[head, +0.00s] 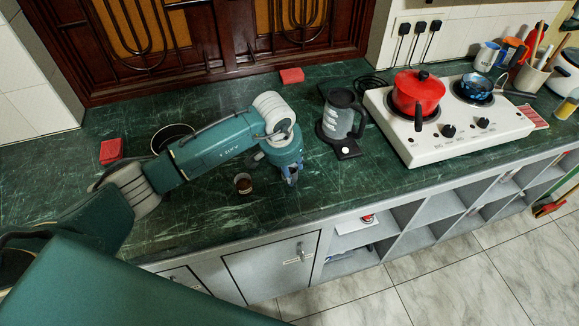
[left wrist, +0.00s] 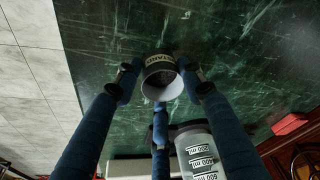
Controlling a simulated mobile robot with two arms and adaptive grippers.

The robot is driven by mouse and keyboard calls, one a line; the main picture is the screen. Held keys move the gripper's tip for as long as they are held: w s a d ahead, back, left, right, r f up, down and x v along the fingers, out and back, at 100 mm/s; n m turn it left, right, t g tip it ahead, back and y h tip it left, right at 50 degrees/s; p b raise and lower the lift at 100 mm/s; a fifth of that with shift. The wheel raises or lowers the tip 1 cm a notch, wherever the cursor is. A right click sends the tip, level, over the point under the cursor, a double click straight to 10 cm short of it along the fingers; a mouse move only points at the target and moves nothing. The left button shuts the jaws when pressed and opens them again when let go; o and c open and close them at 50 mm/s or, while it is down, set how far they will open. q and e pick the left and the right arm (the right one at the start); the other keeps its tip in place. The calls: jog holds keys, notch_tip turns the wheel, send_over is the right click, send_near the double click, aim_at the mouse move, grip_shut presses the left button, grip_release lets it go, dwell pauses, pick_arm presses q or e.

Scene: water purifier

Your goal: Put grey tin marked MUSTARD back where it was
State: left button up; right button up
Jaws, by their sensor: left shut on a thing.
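The grey tin (left wrist: 160,77) with a pale label shows in the left wrist view, where the letters "STARD" can be read. It sits between the blue fingers of my left gripper (left wrist: 161,88), which are shut on it, and its round pale end faces the camera. In the head view my left gripper (head: 289,174) points down over the green counter, left of the kettle. The tin cannot be made out there, behind the fingers. My right gripper is not in view.
A kettle (head: 340,118) stands to the right, also in the left wrist view (left wrist: 200,153). A white hob (head: 455,125) holds a red pot (head: 417,93). Red blocks (head: 291,75) and a dark bowl (head: 172,135) lie around.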

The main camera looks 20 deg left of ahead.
pick_arm(q)
jog(key=shift+f, duration=0.1)
jog(key=o, duration=1)
jog(key=shift+r, duration=0.3)
jog(key=b+v, duration=0.2)
jog(key=v, duration=0.9)
jog(key=shift+s+r+b, duration=0.15)
jog(key=shift+r+b, duration=0.15)
jog(key=shift+r, duration=0.05)
